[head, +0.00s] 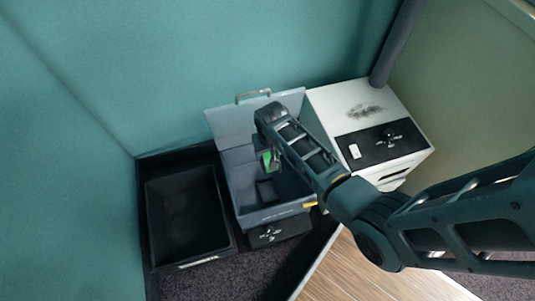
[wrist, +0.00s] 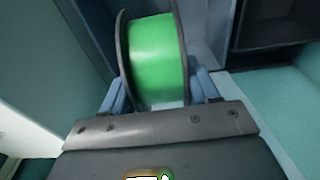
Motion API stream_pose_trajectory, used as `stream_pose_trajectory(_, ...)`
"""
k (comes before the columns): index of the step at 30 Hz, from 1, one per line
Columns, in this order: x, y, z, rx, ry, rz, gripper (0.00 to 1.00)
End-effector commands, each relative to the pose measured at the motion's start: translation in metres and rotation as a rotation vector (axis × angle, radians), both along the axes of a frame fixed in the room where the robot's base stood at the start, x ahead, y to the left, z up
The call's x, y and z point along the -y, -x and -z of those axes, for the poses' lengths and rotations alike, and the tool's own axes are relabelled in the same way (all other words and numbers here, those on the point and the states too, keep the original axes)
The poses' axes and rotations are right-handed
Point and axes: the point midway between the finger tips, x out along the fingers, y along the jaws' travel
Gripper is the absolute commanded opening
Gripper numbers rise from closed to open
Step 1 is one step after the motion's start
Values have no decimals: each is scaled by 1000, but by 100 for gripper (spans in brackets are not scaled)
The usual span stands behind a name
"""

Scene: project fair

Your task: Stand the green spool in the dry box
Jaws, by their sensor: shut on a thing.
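The green spool (wrist: 157,60) has black side flanges and sits between the blue fingers of my gripper (wrist: 158,92), which is shut on it. In the head view a small part of the green spool (head: 266,160) shows beside my wrist, and the arm hides the rest. The dry box (head: 245,196) looks like the grey open-topped box with its pale lid (head: 228,122) raised at the back. The spool appears within the box's outline. I cannot tell how high it is above the box floor or whether it touches it.
A black open bin (head: 188,258) stands just left of the grey box. A white machine (head: 345,102) with a dark control panel (head: 382,143) stands close on the right. The teal wall (head: 90,70) is behind. The raised lid with its handle stands behind my wrist.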

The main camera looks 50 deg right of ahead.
Motion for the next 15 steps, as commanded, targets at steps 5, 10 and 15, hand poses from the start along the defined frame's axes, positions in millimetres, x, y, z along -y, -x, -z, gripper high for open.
stream_pose_trajectory(5,1,-1,16,1,0,2,14)
stream_pose_trajectory(10,0,-1,35,2,0,1,14)
stream_pose_trajectory(15,0,-1,53,2,0,0,14)
